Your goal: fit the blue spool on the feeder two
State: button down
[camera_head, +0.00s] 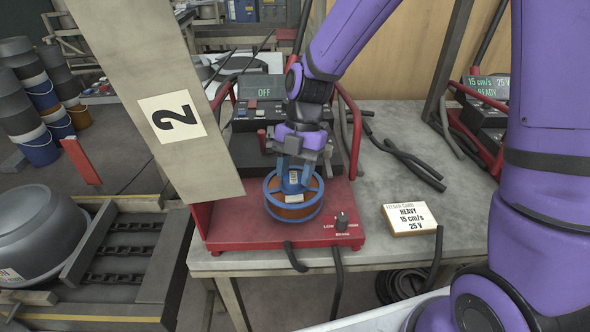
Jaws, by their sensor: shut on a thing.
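The blue spool (294,214) has blue rims and copper-coloured wire, and a blue hub with a small white label rises from its middle. My gripper (292,168) points down from above and is shut on the hub. The spool is over the front of the red base of feeder two (240,228), with its axis about upright. Whether it rests fully on the base or hovers slightly is hard to tell. The spindle under it is hidden. The feeder's display (263,92) reads OFF. A brake knob (341,220) marked low and high sits at front right.
A large panel marked 2 (178,117) hangs at left and hides part of the feeder. A feeder card (411,218) reads HEAVY, 15 cm/s, 25 V. Dark cables (413,165) lie on the grey bench (375,190). Another feeder (490,88) at right reads 15 cm/s, 25 V, READY.

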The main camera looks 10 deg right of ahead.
jog(key=shift+c, duration=2.4)
grip_release()
jog(key=v, duration=1)
jog(key=shift+r, duration=0.4)
jog(key=shift+d+r, duration=0.1)
jog(key=s+d+r+m+t+h, duration=0.1)
jog(key=s+d+r+m+t, duration=0.2)
jog(key=m, duration=0.6)
jog(key=s+d+r+m+t+h, duration=0.1)
jog(key=s+d+r+m+t, duration=0.2)
jog(key=s+d+m, duration=0.4)
jog(key=s+d+r+m+t, duration=0.3)
jog(key=s+d+r+m, duration=0.2)
jog(key=s+m, duration=0.4)
jog(key=m, duration=0.3)
jog(key=shift+s+d+r+m+h, duration=0.3)
jog(key=shift+d+r+h, duration=0.05)
jog(key=shift+h, duration=0.05)
